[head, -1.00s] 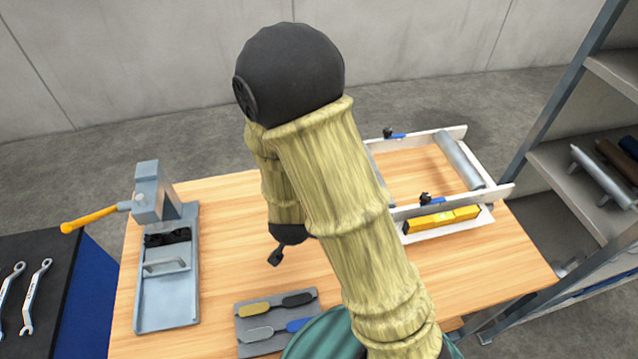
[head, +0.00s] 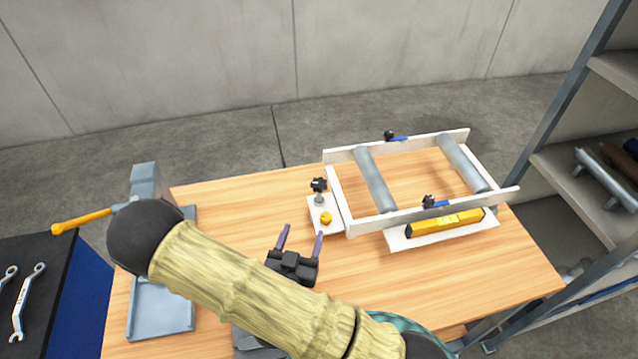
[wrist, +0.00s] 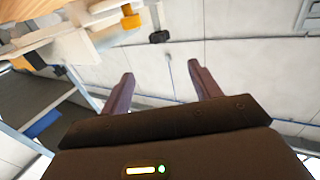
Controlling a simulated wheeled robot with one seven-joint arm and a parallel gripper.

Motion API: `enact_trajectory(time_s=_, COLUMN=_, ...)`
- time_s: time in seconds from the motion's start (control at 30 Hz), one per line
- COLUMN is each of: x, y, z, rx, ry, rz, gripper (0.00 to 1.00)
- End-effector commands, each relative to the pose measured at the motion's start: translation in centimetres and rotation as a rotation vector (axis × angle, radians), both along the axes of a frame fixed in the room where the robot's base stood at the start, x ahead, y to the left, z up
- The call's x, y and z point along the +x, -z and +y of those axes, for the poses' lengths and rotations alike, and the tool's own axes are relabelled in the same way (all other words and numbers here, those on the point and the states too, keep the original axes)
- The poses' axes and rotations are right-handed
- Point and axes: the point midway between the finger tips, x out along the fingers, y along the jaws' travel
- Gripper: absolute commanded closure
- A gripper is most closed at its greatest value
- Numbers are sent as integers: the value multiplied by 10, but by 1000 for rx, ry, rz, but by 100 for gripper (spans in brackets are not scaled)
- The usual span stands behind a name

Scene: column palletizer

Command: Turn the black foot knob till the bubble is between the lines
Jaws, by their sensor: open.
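The black foot knob (head: 319,185) stands upright on a grey stem over a small white plate at the left end of the roller frame (head: 333,200). It also shows in the wrist view (wrist: 160,37), beyond the fingertips. An orange-yellow knob (head: 326,218) sits on the same plate, nearer to me. The yellow level (head: 440,223) lies along the frame's near side on a white ledge; its bubble is too small to read. My gripper (head: 303,232) is open and empty, its purple fingers pointing toward the foot knob from the near left, apart from it.
Two more black knobs with blue levers sit on the frame's far rail (head: 390,136) and near rail (head: 428,201). A grey clamp fixture with an orange handle (head: 82,221) is at left. A shelf rack (head: 560,160) stands at right. The table front right of the gripper is clear.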

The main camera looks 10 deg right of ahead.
Motion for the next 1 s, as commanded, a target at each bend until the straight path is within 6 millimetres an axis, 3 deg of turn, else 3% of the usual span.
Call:
enact_trajectory(time_s=0.17, x=5, y=1, z=-3, rx=3, ry=3, rz=-1, gripper=38)
enact_trajectory(time_s=0.67, x=54, y=4, z=-28, rx=5, ry=4, rz=-1, gripper=38)
enact_trajectory(time_s=1.0, x=103, y=-3, z=-54, rx=1, ry=7, rz=0, gripper=38)
